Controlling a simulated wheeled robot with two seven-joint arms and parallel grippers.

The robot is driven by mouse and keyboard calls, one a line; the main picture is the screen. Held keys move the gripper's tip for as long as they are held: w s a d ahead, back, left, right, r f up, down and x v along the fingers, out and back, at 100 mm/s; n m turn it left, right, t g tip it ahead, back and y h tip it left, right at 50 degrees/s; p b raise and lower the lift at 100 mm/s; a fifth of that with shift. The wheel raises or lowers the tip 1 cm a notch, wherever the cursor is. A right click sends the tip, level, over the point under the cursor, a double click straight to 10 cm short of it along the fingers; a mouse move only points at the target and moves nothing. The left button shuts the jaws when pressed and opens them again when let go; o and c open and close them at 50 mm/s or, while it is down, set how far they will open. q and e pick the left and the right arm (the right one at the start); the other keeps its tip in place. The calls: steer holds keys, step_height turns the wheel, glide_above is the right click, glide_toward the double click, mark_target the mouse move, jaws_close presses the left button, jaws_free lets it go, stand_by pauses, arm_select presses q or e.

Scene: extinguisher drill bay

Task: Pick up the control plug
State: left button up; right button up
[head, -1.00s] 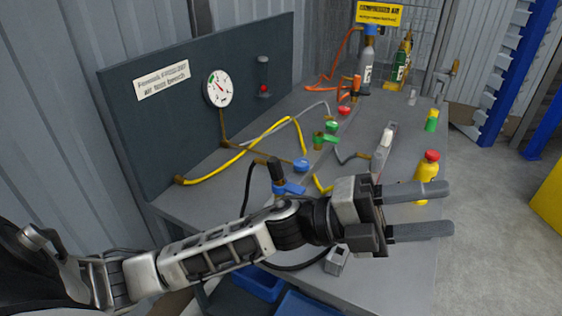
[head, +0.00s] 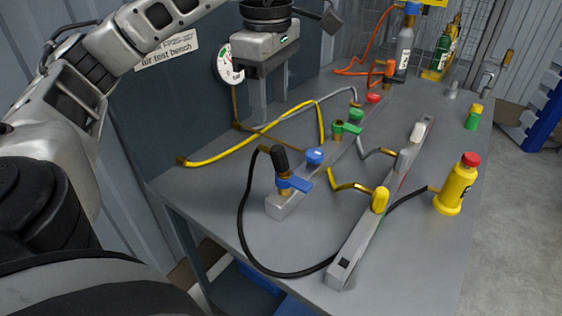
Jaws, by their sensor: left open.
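No label marks the control plug, so I cannot tell which part it is. A black plug-like fitting (head: 280,160) with a black hose stands on a metal block, above a blue lever (head: 294,183). A yellow plug (head: 380,199), a grey plug (head: 403,160) and a white plug (head: 418,131) sit along a long grey rail (head: 360,240). The rail's near end has a dark square socket. My left gripper (head: 271,95) points down, open and empty, above the bench's back left, in front of the panel and apart from the fittings. My right gripper is out of view.
The grey bench (head: 235,225) carries yellow, grey and orange hoses. The black hose loops near the front edge and passes the rail. A yellow bottle with red cap (head: 456,184) stands right, a green one (head: 474,117) behind it. Gas cylinders (head: 404,47) stand at the back.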

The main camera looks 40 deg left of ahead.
mark_target(277, 147)
arm_select(q)
step_height(277, 147, down, 8)
steer(key=b, duration=0.3)
steer(key=shift+w+r+b, duration=0.15)
steer(key=shift+b, duration=0.25)
steer(key=shift+w+d+f, duration=0.1)
steer(key=shift+w+f, duration=0.05)
steer(key=shift+f, duration=0.75)
steer(key=shift+w+d+f, duration=0.1)
steer(key=shift+w+f, duration=0.05)
steer(key=shift+f, duration=0.7)
steer(key=shift+w+f, duration=0.15)
steer(key=shift+f, duration=0.75)
steer(key=c, duration=1.1)
